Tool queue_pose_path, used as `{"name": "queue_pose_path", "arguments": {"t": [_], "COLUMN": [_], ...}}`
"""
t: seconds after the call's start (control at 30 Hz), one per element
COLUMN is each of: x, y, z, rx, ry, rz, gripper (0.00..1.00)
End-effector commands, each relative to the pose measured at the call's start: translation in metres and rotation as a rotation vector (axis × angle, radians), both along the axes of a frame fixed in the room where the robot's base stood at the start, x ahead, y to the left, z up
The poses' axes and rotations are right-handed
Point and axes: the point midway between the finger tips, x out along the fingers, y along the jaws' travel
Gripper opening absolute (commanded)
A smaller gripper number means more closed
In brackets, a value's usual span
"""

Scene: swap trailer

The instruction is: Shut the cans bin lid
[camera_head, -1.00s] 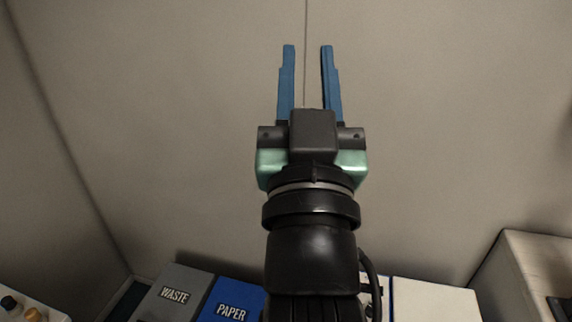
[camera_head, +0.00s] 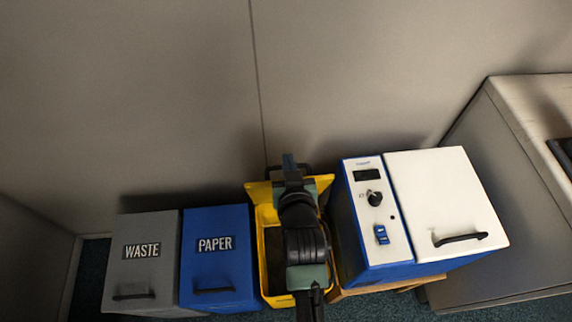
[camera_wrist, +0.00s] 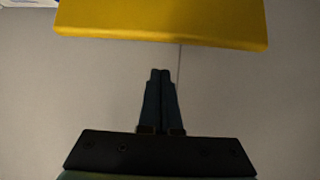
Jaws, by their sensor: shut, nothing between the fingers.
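The yellow cans bin (camera_head: 263,262) stands open between the blue paper bin and a white and blue appliance; I see its dark inside. Its label is not visible. Its yellow lid (camera_head: 258,192) is raised at the back, by the wall, partly hidden by my arm. My gripper (camera_head: 289,160) is over the back of the bin, at the raised lid. In the wrist view the shut, empty fingers (camera_wrist: 161,73) point at the grey wall. The lid (camera_wrist: 160,20) spans the top there, with a gap between its edge and the fingertips in the picture. I cannot tell whether they touch.
The grey waste bin (camera_head: 143,262) and blue paper bin (camera_head: 216,257) stand shut on the left. The white and blue appliance (camera_head: 450,200) on a wooden stand (camera_head: 388,286) is close on the right. A pale counter (camera_head: 505,190) is further right. The wall is directly behind.

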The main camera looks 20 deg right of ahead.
Motion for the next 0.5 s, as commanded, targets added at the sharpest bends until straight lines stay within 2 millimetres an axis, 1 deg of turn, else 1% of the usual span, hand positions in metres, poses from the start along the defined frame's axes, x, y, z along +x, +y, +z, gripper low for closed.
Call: {"name": "queue_pose_path", "arguments": {"t": [0.03,0.1,0.37,0.4,0.5], "x": [0.01,0.022,0.057,0.055,0.04], "y": [-0.003,-0.006,-0.016,-0.016,-0.011], "z": [-0.004,-0.01,-0.025,-0.028,-0.034], "rx": [-0.001,0.0,0.0,0.0,0.0], "ry": [-0.002,-0.001,-0.002,0.002,0.003], "rz": [0.0,0.0,0.001,0.001,0.001], "gripper": [0.0,0.0,0.0,0.0,0.0]}}
